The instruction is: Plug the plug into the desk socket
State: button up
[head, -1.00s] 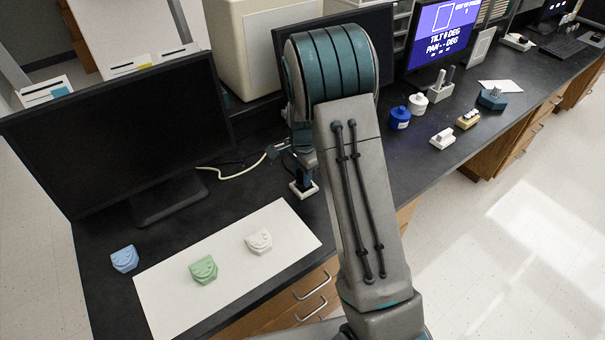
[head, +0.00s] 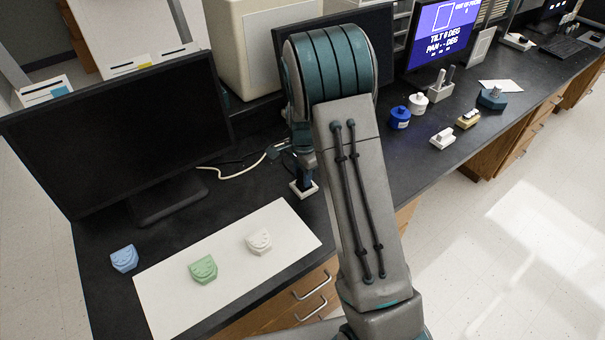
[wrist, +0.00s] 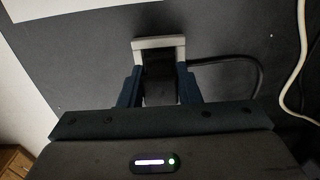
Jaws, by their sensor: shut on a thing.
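The desk socket (wrist: 150,43) shows in the wrist view as a pale, square-edged frame just ahead of my fingertips. In the head view the socket (head: 304,190) is a small pale block on the dark desk, beside the white sheet. My gripper (wrist: 159,74) is shut on the black plug (wrist: 160,92), with one blue-grey finger on each side of it. The plug reaches up to the socket frame; its front end is hidden, so I cannot tell how deep it sits. In the head view my gripper (head: 303,172) is right above the socket, partly covered by my arm.
A white sheet (head: 190,300) holds green (head: 203,270) and white (head: 259,242) dental models; a blue one (head: 124,258) lies left of it. A monitor (head: 120,130) stands at left. A pale cable (head: 235,174) runs behind my gripper. Small pots and blocks stand at right.

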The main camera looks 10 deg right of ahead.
jog(key=shift+f+b, duration=0.4)
jog(key=shift+f, duration=0.25)
jog(key=o, duration=1.2)
notch_tip(320, 180, up, 14)
jog(key=f, duration=0.1)
jog(key=s+r+n+t, duration=0.1)
jog(key=s+n, duration=0.3)
jog(key=s, duration=0.4)
jog(key=s+r+n+t, duration=0.1)
jog(key=s+r+n, duration=0.3)
jog(key=s, duration=0.5)
jog(key=s+r+n, duration=0.2)
jog(key=s+n, duration=0.3)
jog(key=s, duration=0.4)
jog(key=shift+s+d+r+t+p, duration=0.15)
jog(key=shift+d+r+t+p, duration=0.05)
jog(key=shift+r+t+p, duration=0.2)
